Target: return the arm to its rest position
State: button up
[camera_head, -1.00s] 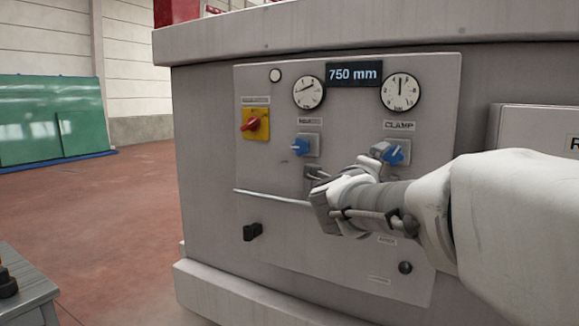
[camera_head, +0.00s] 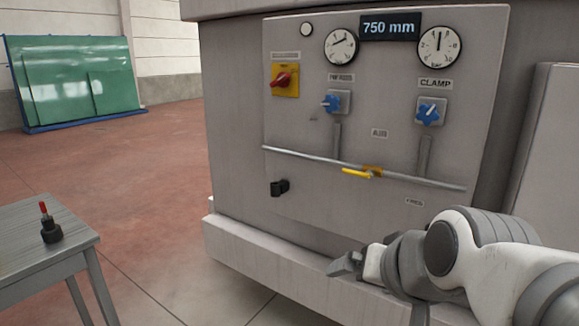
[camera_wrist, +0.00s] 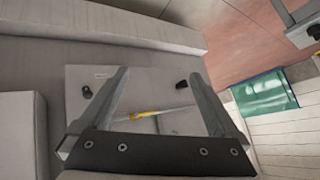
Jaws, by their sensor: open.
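My gripper (camera_head: 346,264) is low in front of the machine's base in the head view, at the lower right, below the control panel (camera_head: 300,150) and apart from it. In the wrist view its two fingers (camera_wrist: 158,100) are spread wide with nothing held between them. The panel with a yellow lever (camera_wrist: 146,114) shows beyond the fingers. In the head view the yellow lever (camera_head: 357,173) lies nearly level on the pipe (camera_head: 310,157). My forearm comes in from the right edge.
The panel has blue knobs (camera_head: 430,111), a red switch (camera_head: 284,79), gauges (camera_head: 439,47) and a "750 mm" display (camera_head: 389,27). A grey table (camera_head: 45,232) with a small black, red-tipped item (camera_head: 51,229) stands left. Green glass sheets (camera_head: 75,82) lean behind. Floor between is clear.

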jog(key=s+d+f+n+g+h, duration=0.25)
jog(key=s+f, duration=0.25)
jog(key=s, duration=0.3)
notch_tip(320, 180, up, 12)
jog(key=p, duration=1.2)
jog(key=shift+d+r+y+p, duration=0.2)
jog(key=shift+d+y+p, duration=0.1)
jog(key=shift+d+y, duration=0.15)
jog(key=shift+g, duration=0.25)
dwell(0.7)
